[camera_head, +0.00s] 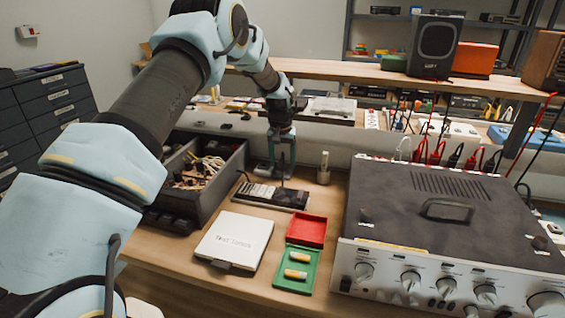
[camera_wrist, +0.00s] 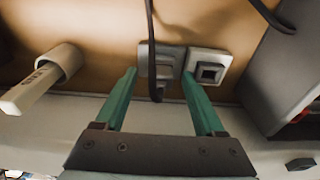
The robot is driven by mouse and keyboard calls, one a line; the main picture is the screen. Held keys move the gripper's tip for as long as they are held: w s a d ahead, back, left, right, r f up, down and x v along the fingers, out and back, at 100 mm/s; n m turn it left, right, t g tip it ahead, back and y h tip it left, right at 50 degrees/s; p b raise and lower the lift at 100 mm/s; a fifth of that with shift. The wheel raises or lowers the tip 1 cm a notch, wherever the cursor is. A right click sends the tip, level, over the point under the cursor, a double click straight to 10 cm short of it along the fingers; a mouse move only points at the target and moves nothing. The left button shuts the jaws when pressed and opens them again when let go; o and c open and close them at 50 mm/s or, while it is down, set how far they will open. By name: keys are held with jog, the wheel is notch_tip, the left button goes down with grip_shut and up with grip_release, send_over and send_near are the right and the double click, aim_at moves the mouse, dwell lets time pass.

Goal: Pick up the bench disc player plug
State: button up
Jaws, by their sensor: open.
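My gripper (camera_wrist: 160,74) is open, with its two green fingers apart. In the wrist view, a dark grey block with a black cable, which looks like the plug (camera_wrist: 168,60), lies at the gap between the fingertips. The cable crosses its face. I cannot tell whether either finger touches it. A light grey square piece with a dark square centre (camera_wrist: 209,66) sits right beside it, close to the right fingertip. In the head view, my gripper (camera_head: 282,171) is low behind a dark power strip (camera_head: 268,194); the plug cannot be made out there.
A cylindrical holder (camera_wrist: 62,60) stands left in the wrist view. In the head view, a dark open drawer box (camera_head: 222,190) is left, a large amplifier-like unit (camera_head: 440,215) right. A white box (camera_head: 234,240), red tray (camera_head: 306,231) and green tray (camera_head: 295,270) lie in front.

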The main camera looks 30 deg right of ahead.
jog(key=shift+f, duration=0.25)
jog(key=shift+c, duration=0.3)
grip_shut()
